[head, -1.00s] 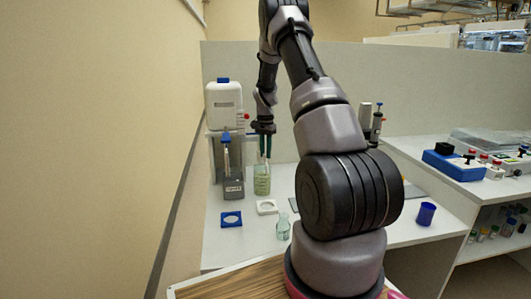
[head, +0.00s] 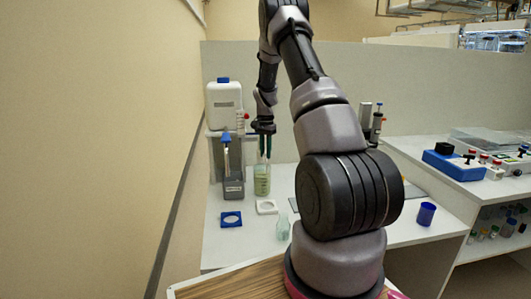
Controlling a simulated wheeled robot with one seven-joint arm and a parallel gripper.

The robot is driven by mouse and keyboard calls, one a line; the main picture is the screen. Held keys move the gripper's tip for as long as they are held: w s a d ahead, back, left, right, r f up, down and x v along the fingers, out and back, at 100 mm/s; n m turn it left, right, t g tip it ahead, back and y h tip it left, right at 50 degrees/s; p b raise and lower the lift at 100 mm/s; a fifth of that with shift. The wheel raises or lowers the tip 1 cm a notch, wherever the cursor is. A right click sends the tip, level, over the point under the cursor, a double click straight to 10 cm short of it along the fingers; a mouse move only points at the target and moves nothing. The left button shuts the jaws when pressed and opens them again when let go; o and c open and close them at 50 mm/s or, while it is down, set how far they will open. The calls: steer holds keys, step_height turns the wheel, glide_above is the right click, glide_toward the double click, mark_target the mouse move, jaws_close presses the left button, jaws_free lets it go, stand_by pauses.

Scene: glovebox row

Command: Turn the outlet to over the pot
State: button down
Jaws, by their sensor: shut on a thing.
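My gripper (head: 264,148) points down at the back left of the white bench, its dark fingers closed at the upper end of a tall clear vessel with pale green liquid (head: 262,181). The vessel looks upright; the exact grip is too small to make out. Left of it stands a grey unit with a blue top (head: 233,187), apart from my fingers. Behind that is a white device with a blue cap (head: 223,105) and a red button. I cannot tell which part is the outlet. No pot is clearly identifiable.
A blue square holder (head: 231,219), a white square holder (head: 267,207) and a small clear bottle (head: 283,226) are on the bench in front. A blue cup (head: 426,213) stands right of my arm. A wall closes the left side; a partition stands behind.

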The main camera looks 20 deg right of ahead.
stand_by(0.4)
steer(key=shift+w+a+m, duration=0.45)
steer(key=shift+a+m, duration=0.3)
steer(key=shift+m, duration=0.25)
steer(key=shift+w+a+m, duration=0.45)
steer(key=shift+a+m, duration=0.25)
steer(key=shift+m, duration=0.3)
steer(key=shift+w+a+m, duration=0.45)
steer(key=shift+a+m, duration=0.3)
steer(key=shift+m, duration=0.25)
steer(key=c, duration=0.7)
jaws_free()
step_height(320, 180, up, 11)
steer(key=shift+f, duration=0.1)
